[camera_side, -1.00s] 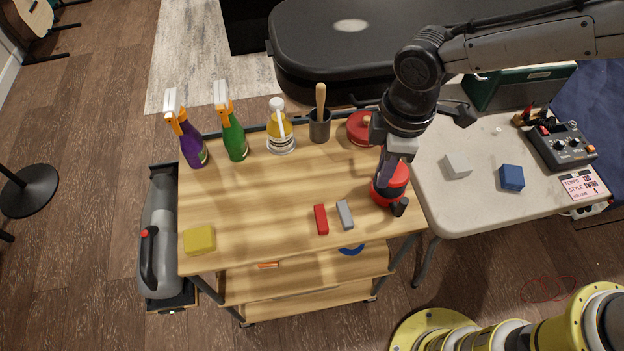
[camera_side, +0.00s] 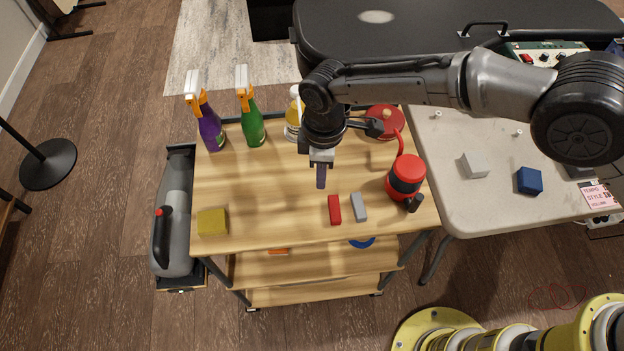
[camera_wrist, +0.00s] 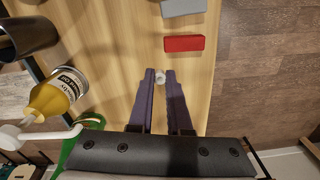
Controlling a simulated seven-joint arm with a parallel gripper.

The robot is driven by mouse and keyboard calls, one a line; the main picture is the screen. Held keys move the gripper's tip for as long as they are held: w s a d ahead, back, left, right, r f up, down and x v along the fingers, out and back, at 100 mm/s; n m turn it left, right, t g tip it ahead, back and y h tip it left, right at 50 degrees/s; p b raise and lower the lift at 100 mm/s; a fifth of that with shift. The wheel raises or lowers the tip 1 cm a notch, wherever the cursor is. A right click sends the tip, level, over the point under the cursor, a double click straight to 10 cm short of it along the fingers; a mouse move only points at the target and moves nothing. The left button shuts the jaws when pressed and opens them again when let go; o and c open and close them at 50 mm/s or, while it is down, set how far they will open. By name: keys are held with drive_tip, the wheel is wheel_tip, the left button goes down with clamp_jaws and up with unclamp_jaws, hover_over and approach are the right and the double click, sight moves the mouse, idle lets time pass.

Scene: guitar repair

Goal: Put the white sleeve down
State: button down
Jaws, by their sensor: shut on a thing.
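My gripper (camera_side: 320,186) points down over the middle of the wooden cart top (camera_side: 265,190), left of the red-and-black container and behind the red and grey blocks. In the wrist view, its dark fingers are shut on the white sleeve (camera_wrist: 160,77), a small pale piece between the fingertips. The wood shows beyond the fingertips; I cannot tell the sleeve's exact height above it. In the side view the sleeve is too small or hidden to make out.
A red block (camera_side: 334,210) and grey block (camera_side: 359,207) lie near the front edge. The red-and-black container (camera_side: 405,178) stands right. Purple (camera_side: 210,132) and green (camera_side: 251,128) spray bottles stand at the back left. A yellow sponge (camera_side: 212,222) lies front left. The left-middle wood is clear.

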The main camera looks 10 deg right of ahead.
sight(312, 191)
drive_tip(key=shift+w+a+f, duration=0.4)
drive_tip(key=shift+a+f, duration=0.05)
drive_tip(key=shift+f, duration=0.25)
drive_tip(key=shift+w+a+f, duration=0.35)
drive_tip(key=shift+a+f, duration=0.05)
drive_tip(key=shift+f, duration=1.7)
drive_tip(key=shift+f, duration=0.15)
drive_tip(key=c, duration=0.9)
unclamp_jaws()
drive_tip(key=shift+o, duration=0.2)
